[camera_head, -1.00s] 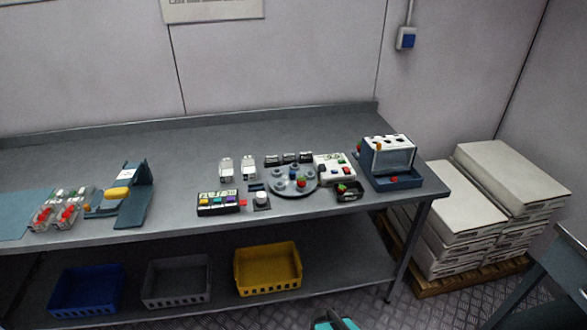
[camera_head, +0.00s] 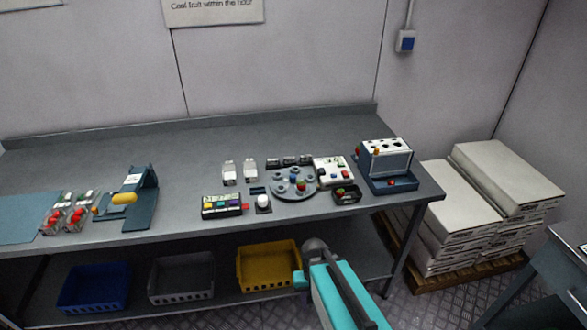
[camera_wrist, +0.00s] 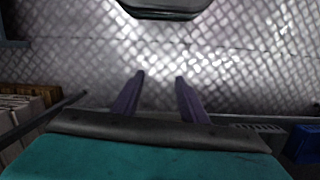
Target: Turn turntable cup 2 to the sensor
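The turntable (camera_head: 283,196) is a round grey disc on the bench, right of centre in the head view. Several cups sit around it, with a blue piece and a red piece (camera_head: 301,186) among them. I cannot read which cup is number 2, and I cannot tell which device is the sensor. A white box with coloured buttons (camera_head: 333,171) stands just right of the turntable. My gripper (camera_wrist: 160,82) shows in the wrist view with two purple fingers apart and nothing between them. It is over the patterned floor, away from the turntable. My teal arm is low in front of the bench.
A button panel (camera_head: 222,206) and white knob (camera_head: 263,202) are left of the turntable. A small dark tray (camera_head: 346,195) and a blue-based machine (camera_head: 388,163) are right. A yellow bin (camera_head: 268,280) is on the lower shelf. Stacked boxes (camera_head: 455,215) stand right.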

